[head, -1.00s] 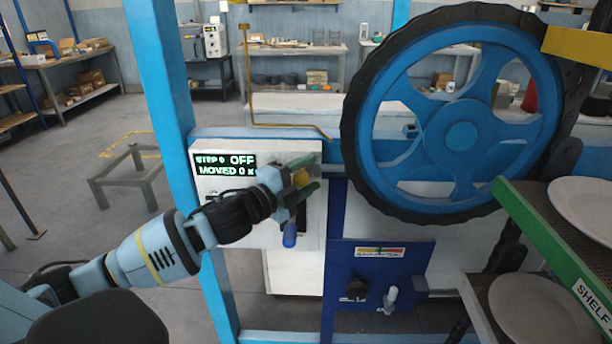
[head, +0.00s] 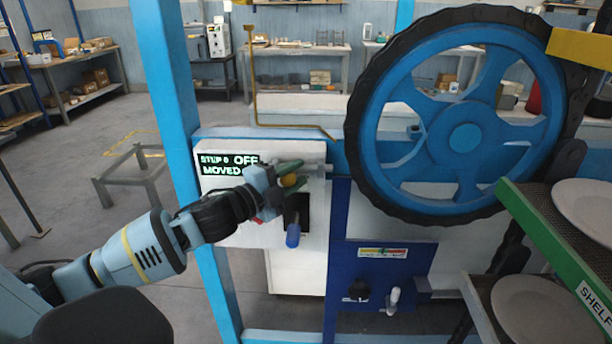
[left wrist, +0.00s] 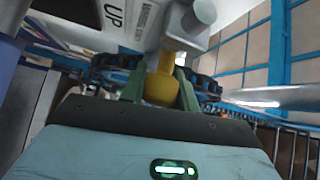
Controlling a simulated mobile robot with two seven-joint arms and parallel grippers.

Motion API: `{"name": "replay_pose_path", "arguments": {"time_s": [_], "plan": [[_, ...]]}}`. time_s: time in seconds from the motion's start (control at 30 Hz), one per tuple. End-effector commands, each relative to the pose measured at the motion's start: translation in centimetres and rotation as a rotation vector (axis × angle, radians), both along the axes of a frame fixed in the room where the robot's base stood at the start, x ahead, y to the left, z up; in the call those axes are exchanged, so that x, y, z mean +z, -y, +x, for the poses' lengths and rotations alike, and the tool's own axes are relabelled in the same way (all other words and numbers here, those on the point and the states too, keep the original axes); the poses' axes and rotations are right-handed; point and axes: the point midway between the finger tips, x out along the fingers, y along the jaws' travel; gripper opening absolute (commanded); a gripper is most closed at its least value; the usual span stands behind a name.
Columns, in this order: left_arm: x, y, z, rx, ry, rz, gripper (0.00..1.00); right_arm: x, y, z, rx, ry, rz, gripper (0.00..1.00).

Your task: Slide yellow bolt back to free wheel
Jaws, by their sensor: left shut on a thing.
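The yellow bolt knob (head: 291,181) shows between the green fingers of my left gripper (head: 289,180), at the upper right of the white control panel. In the left wrist view the knob (left wrist: 160,88) sits between both fingers, its yellow stem running up towards a grey rounded part (left wrist: 198,14). My left gripper is shut on this knob. A grey bolt rod (head: 315,168) shows right of the fingers, towards the wheel. The large blue wheel (head: 463,138) with a black toothed rim stands right of the panel. My right gripper is not in view.
A blue-handled lever (head: 292,236) hangs just below the gripper. A blue box (head: 380,275) with a gauge and knobs is lower right. A green-edged shelf (head: 560,240) with plates stands at right.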

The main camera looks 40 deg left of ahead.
Motion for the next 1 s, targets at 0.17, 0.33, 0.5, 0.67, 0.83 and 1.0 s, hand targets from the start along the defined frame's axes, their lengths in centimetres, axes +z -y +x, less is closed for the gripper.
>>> {"name": "replay_pose_path", "arguments": {"time_s": [0.17, 0.33, 0.5, 0.67, 0.83, 1.0], "plan": [[-0.27, -0.84, -0.54, 0.001, -0.008, -0.001, 0.00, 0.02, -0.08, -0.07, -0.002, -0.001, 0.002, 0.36], [-0.29, -0.91, -0.55, 0.002, -0.008, -0.001, 0.00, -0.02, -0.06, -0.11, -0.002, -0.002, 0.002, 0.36], [-0.32, -0.92, -0.53, 0.002, -0.009, -0.001, 0.37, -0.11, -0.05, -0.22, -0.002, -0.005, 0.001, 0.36], [-0.23, -0.88, -0.54, 0.001, -0.007, -0.001, 0.51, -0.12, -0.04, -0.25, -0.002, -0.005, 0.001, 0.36], [-0.13, -0.85, -0.54, 0.000, -0.004, 0.000, 0.51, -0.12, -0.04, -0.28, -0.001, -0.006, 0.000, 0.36], [-0.25, -0.91, -0.83, 0.000, -0.006, -0.001, 0.51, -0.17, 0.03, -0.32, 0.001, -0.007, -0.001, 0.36]]}}
